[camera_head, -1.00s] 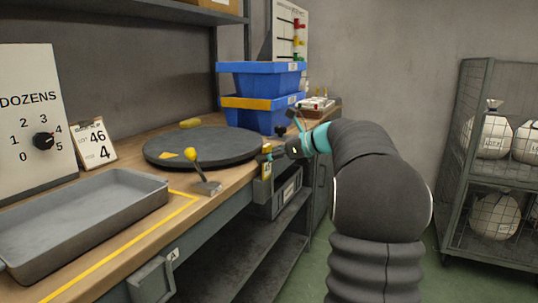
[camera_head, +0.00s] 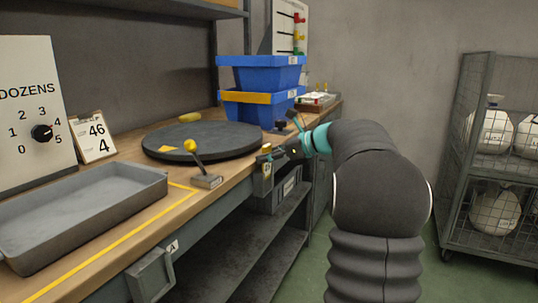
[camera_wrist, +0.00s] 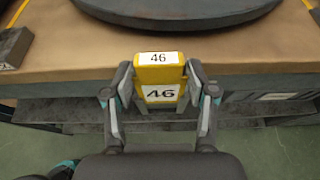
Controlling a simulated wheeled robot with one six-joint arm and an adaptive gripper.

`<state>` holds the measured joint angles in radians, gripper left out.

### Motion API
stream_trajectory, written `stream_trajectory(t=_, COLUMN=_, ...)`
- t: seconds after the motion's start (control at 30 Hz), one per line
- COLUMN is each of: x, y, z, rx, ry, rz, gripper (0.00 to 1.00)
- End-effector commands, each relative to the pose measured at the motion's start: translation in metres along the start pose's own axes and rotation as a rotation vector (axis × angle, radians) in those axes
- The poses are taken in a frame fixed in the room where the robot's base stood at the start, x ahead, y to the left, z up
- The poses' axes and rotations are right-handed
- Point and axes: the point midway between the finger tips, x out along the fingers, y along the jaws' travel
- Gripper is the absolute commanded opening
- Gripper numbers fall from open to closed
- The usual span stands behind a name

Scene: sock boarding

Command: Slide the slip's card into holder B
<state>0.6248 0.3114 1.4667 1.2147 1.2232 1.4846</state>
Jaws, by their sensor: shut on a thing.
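My gripper (camera_wrist: 163,88) is shut on a yellow card (camera_wrist: 158,75) marked 46 on its top and on its face. The card stands between the two fingers at the front edge of the bench. In the head view the card (camera_head: 267,168) looks small and is partly covered by the fingers. The slip (camera_head: 94,137) leans at the back left and reads 46 and 4. A grey holder labelled A (camera_head: 150,277) sits on the bench front at lower left. I cannot make out a letter B, nor whether the card touches a holder.
A round dark turntable (camera_head: 203,142) lies behind the card, with a yellow-knobbed lever (camera_head: 206,180) at its left. A grey tray (camera_head: 80,215) fills the left bench top. Blue bins (camera_head: 262,75) are stacked behind. A wire cage (camera_head: 478,240) stands at right.

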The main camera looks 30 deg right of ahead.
Motion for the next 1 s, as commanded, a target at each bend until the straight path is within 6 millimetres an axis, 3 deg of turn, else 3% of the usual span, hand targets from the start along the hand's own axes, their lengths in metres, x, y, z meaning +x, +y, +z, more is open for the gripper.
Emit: stream_trajectory(t=1.0, x=0.009, y=0.000, z=-0.021, rx=0.000, ry=0.000, rz=0.000, gripper=0.33)
